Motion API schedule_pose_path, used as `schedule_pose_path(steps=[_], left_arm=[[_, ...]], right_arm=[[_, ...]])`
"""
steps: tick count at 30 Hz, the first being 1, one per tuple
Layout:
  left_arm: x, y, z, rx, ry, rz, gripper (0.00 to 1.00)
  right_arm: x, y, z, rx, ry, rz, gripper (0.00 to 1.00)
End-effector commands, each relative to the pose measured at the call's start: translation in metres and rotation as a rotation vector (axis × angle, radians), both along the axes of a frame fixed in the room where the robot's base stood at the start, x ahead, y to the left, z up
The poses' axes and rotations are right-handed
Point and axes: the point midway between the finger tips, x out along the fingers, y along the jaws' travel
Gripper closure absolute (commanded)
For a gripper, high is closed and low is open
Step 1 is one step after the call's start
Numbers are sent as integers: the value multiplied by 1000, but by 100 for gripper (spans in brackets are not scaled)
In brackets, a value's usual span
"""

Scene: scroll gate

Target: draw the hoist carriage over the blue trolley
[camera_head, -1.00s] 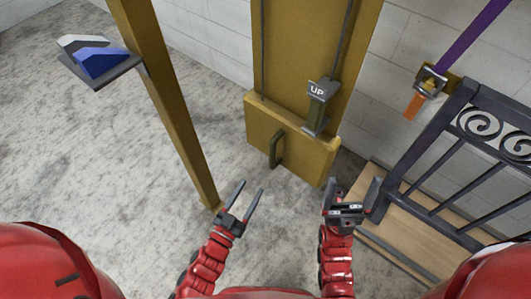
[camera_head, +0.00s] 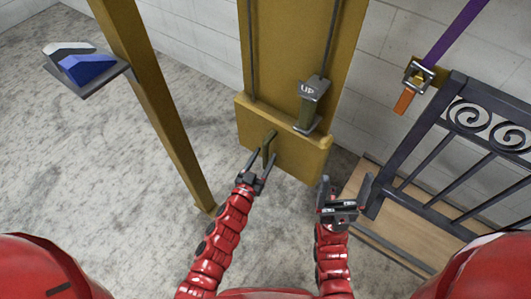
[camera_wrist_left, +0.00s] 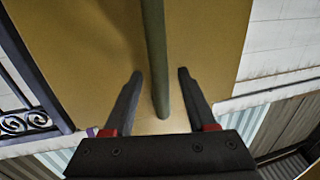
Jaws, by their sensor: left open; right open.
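No hoist carriage or blue trolley can be made out with certainty. A blue wedge-shaped piece (camera_head: 87,69) sits beside a white one on a dark plate on the yellow post. A yellow box (camera_head: 300,152) on the yellow column carries an upright dark green handle (camera_head: 268,143). My left gripper (camera_head: 264,161) is open at this handle. In the left wrist view the handle bar (camera_wrist_left: 154,50) stands between the two open fingers (camera_wrist_left: 159,73), which do not close on it. My right gripper (camera_head: 346,183) is open and empty, below and right of the box.
A grey lever marked UP (camera_head: 311,100) stands on top of the box. A purple strap (camera_head: 455,32) with a buckle and orange end hangs at the right. A dark metal gate (camera_head: 455,135) stands over a wooden platform (camera_head: 385,222). The yellow post (camera_head: 160,115) rises at left; open floor surrounds it.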

Motion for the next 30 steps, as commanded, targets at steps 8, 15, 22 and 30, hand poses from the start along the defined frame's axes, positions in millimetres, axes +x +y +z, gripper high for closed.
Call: schedule_pose_path(steps=[8,15,22,30], left_arm=[[15,-7,-1,0,1,0,43],[16,-7,0,0,1,0,47],[15,-7,0,-1,0,0,88],[15,-7,0,-1,0,0,100]], right_arm=[[0,0,-1,0,0,0,10],[0,0,0,0,0,0,10],[0,0,-1,0,0,0,10],[0,0,-1,0,0,0,10]])
